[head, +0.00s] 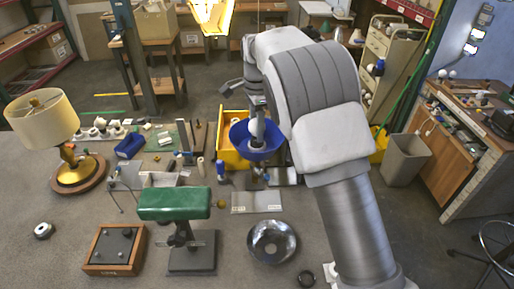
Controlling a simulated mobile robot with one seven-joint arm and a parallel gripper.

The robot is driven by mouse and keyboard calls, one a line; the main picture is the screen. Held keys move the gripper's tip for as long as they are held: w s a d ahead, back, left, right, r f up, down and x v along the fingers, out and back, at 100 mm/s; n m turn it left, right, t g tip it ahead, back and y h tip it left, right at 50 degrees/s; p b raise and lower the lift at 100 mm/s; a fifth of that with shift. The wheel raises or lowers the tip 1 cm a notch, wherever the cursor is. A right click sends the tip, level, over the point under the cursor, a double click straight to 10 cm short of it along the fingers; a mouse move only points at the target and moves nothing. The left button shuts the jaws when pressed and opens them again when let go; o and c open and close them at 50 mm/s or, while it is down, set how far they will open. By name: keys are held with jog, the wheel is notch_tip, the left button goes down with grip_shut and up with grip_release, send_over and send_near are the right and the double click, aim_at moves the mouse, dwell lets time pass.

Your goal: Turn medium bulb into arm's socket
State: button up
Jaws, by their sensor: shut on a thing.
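My gripper (258,112) points down over a blue bowl-shaped shade (240,141) and is shut on a small pale bulb (258,128). The bulb sits within the shade's opening, and its lower end is hidden by the shade. The socket inside the shade is not visible, so I cannot tell whether the bulb touches it. The shade stands above a small support near the far side of the table, in front of a yellow bin. My arm covers the area right of the shade.
A yellow bin (232,158) stands just behind the shade. A lamp with a cream shade (42,117) stands at the left. The table's front left is mostly clear.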

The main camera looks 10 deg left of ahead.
jog(key=shift+f, duration=0.1)
jog(key=shift+m, duration=0.6)
jog(key=o, duration=1.2)
